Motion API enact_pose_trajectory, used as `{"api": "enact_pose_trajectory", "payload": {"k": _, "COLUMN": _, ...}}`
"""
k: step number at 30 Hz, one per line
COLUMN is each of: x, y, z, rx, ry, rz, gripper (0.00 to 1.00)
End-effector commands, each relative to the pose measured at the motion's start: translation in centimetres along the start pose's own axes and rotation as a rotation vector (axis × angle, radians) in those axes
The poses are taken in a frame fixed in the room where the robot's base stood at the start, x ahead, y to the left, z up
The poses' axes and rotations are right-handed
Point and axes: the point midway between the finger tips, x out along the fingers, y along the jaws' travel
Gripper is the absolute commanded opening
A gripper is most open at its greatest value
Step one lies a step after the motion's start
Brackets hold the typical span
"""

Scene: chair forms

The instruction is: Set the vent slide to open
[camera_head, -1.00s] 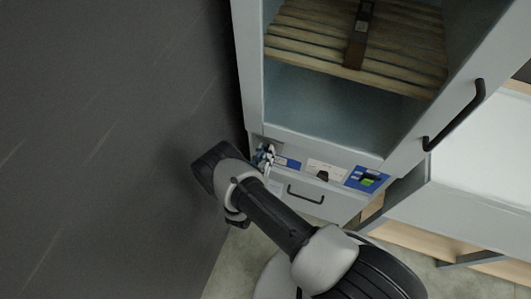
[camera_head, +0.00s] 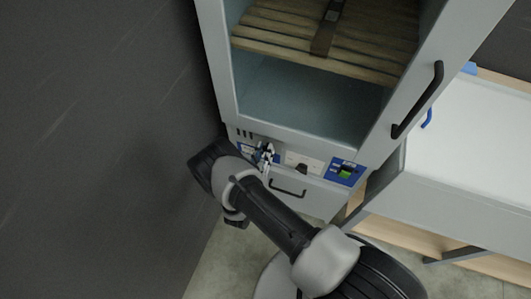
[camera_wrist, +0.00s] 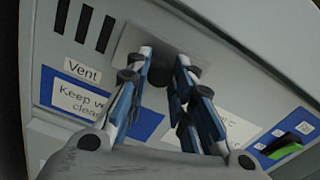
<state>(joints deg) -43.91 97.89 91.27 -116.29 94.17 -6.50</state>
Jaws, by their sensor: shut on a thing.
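The vent slide shows in the wrist view as a grey plate (camera_wrist: 130,42) on the cabinet's front panel, just right of several dark vent slots (camera_wrist: 88,26). A "Vent" label (camera_wrist: 82,70) sits below the slots.
A blue "Keep vent clear" label (camera_wrist: 82,98) is below the slots. A blue panel with a green switch (camera_head: 345,172) lies to the right. A drawer handle (camera_head: 288,188) is below, a door handle (camera_head: 418,100) at upper right. A dark wall (camera_head: 110,130) stands close on the left.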

Motion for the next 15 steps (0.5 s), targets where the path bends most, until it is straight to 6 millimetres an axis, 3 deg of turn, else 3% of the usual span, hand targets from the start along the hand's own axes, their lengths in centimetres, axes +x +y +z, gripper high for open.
{"api": "enact_pose_trajectory", "payload": {"k": 4, "x": -0.03, "y": -0.79, "z": -0.38, "rx": -0.011, "ry": 0.007, "rz": -0.016, "gripper": 0.0}}
{"api": "enact_pose_trajectory", "payload": {"k": 5, "x": -0.03, "y": -0.8, "z": -0.39, "rx": -0.012, "ry": 0.007, "rz": -0.016, "gripper": 0.24}}
{"api": "enact_pose_trajectory", "payload": {"k": 15, "x": -0.02, "y": -0.58, "z": -0.31, "rx": -0.008, "ry": 0.006, "rz": -0.011, "gripper": 0.43}}
